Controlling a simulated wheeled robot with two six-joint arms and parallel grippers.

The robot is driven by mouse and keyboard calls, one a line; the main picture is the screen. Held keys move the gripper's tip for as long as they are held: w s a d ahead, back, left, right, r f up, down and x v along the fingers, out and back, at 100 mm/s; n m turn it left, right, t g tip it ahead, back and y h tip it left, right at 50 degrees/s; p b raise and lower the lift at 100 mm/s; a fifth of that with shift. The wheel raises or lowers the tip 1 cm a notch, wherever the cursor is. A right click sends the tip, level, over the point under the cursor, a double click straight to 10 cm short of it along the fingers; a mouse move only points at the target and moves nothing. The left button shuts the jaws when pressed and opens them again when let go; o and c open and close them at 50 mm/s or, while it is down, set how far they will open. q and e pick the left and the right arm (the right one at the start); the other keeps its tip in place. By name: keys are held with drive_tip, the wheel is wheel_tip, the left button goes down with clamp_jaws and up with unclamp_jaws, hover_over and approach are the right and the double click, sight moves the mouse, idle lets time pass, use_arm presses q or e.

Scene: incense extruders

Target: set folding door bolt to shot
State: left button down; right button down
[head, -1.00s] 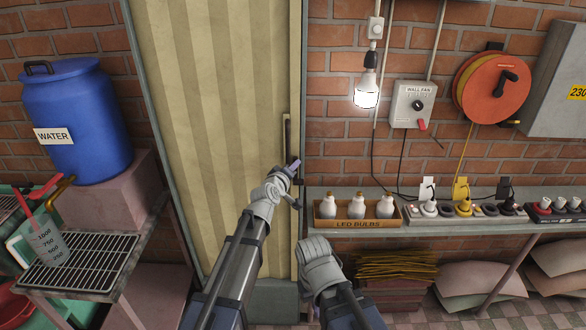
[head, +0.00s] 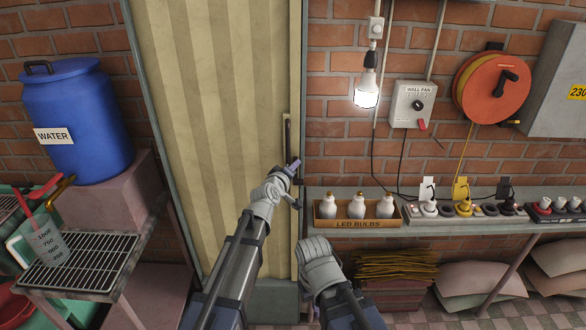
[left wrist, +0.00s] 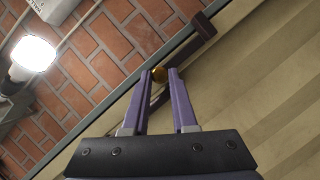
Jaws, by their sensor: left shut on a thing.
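The cream folding door (head: 215,90) is pleated and stands closed against its grey frame. Its bolt is a dark bar (head: 287,132) at the door's right edge. My left gripper (head: 296,164) is at the lower part of this bolt. The left gripper is shut on the knob. My right arm shows at the lower middle, but its fingers do not show.
A shelf right of the door holds a box of LED bulbs (head: 358,222) and a power strip (head: 465,211). A lit bulb (head: 366,98) hangs above. A blue water barrel (head: 75,118) and a wire rack (head: 80,260) stand at left.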

use_arm(q)
wheel_tip(320, 180, down, 6)
drive_tip(key=b, duration=0.5)
drive_tip(key=shift+s+r+b, duration=0.1)
drive_tip(key=shift+s+b, duration=0.05)
drive_tip(key=shift+b, duration=0.25)
drive_tip(key=c, duration=0.8)
unclamp_jaws()
drive_tip(key=shift+o, duration=0.5)
drive_tip(key=p, duration=0.2)
approach(297, 177)
drive_tip(key=v, duration=0.2)
drive_tip(key=shift+s+r, duration=0.15)
drive_tip(key=shift+s, duration=0.15)
